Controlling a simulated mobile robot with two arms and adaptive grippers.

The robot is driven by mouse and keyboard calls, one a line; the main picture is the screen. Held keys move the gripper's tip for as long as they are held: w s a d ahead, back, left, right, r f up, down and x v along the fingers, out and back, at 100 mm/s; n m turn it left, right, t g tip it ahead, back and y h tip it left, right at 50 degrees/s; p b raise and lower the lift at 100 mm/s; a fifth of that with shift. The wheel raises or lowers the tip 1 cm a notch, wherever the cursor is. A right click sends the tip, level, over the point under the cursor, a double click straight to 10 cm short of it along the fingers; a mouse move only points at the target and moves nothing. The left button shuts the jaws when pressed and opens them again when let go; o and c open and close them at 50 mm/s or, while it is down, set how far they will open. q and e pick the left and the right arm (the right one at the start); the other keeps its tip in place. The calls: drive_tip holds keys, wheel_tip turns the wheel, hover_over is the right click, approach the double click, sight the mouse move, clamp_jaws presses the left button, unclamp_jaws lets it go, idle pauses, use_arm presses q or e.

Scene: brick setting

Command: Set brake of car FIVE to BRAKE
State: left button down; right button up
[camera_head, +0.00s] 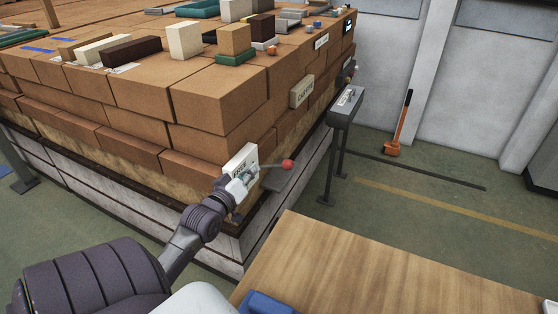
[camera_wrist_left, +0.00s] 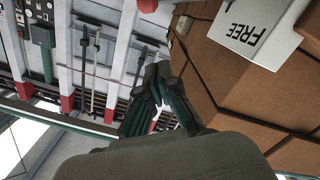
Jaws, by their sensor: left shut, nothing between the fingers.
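The brake lever shows in the head view as a thin rod with a red ball knob (camera_head: 288,164), sticking out to the right at the car's near corner. My left gripper (camera_head: 243,178) is close to the lever's left end, in front of a white plate (camera_head: 238,158) on the brick side; whether it touches the lever I cannot tell. In the left wrist view my left gripper (camera_wrist_left: 158,84) is shut with nothing in it. The white plate there (camera_wrist_left: 250,28) reads FREE. A tan plate (camera_head: 302,92) farther along has lettering too small to read surely. My right gripper is out of view.
The car carries stacked bricks (camera_head: 220,100) with loose blocks on top. A grey stand (camera_head: 346,106) is behind the lever. A wooden table (camera_head: 390,275) fills the front right, with a blue object (camera_head: 268,303) at its edge. An orange-handled tool (camera_head: 400,125) leans on the wall.

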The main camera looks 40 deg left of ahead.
use_arm(q)
drive_tip(key=w+f, duration=0.3)
drive_tip(key=w, duration=0.8)
drive_tip(key=shift+w+a+f, duration=0.15)
drive_tip(key=shift+a+f, duration=0.2)
drive_tip(key=shift+a, duration=0.05)
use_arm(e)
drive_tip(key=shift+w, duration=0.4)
use_arm(q)
drive_tip(key=shift+d+f, duration=0.1)
